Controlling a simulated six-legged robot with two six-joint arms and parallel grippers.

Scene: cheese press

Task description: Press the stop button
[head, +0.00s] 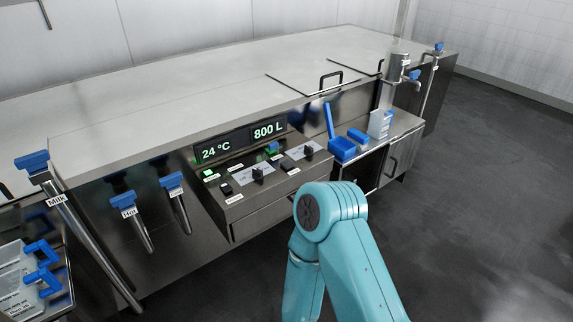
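The control panel (233,200) sits on the front of the long steel vat, below two lit displays. It carries a lit green button (210,174), a dark button (226,189), another dark button (288,166), a green-blue button (271,148) and two black knobs, one of them the left knob (258,174). The labels are too small to read, so I cannot tell which one is the stop button. My teal arm is bent at lower right, in front of and apart from the panel. Neither of my grippers is in view.
The displays read 24 °C (216,150) and 800 L (268,130). Blue-handled valves, including the Milk valve (35,163), stand to the left. A blue scoop (342,148) lies on a side shelf to the right. Dark floor (480,200) is clear at right.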

